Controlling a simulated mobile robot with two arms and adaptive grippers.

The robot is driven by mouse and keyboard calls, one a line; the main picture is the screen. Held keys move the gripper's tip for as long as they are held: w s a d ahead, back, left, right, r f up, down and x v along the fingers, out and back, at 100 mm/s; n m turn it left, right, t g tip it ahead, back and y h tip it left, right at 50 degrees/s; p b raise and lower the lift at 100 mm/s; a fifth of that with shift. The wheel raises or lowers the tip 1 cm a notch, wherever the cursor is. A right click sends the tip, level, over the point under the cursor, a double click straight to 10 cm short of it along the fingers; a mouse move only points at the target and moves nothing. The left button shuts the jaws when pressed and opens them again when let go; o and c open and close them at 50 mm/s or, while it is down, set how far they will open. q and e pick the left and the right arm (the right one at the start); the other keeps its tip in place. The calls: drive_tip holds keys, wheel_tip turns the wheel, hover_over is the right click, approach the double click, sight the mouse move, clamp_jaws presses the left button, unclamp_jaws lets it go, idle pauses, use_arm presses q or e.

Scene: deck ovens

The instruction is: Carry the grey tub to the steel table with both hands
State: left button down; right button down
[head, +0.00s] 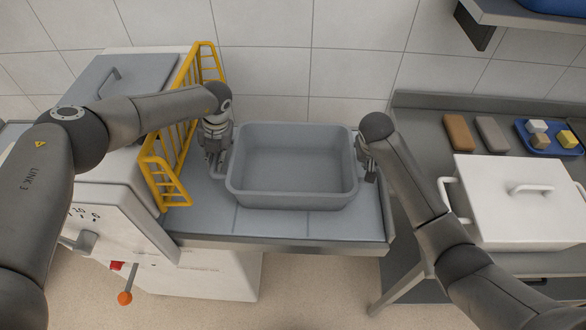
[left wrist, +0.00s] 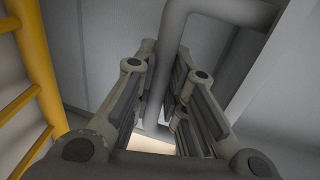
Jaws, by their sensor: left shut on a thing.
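The grey tub (head: 292,195) is an empty rectangular bin, upright on the grey top of the white machine in the head view. My left gripper (head: 216,168) is at the tub's left side, shut on its left handle; in the left wrist view the fingers (left wrist: 165,110) lie on both sides of the grey handle bar (left wrist: 170,60). My right gripper (head: 371,176) is at the tub's right side; its fingertips are small and partly hidden, and I cannot tell whether it grips. The steel table (head: 425,110) stands to the right.
A yellow guard rail (head: 165,185) stands close left of my left gripper. On the steel table are a white lidded box (head: 500,215), a blue tray (head: 524,133) with small blocks, and brown (head: 458,132) and grey (head: 492,133) blocks. A shelf (head: 520,14) hangs above.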

use_arm(q)
drive_tip(key=shift+r, duration=0.2)
use_arm(e)
drive_tip(key=shift+r, duration=0.2)
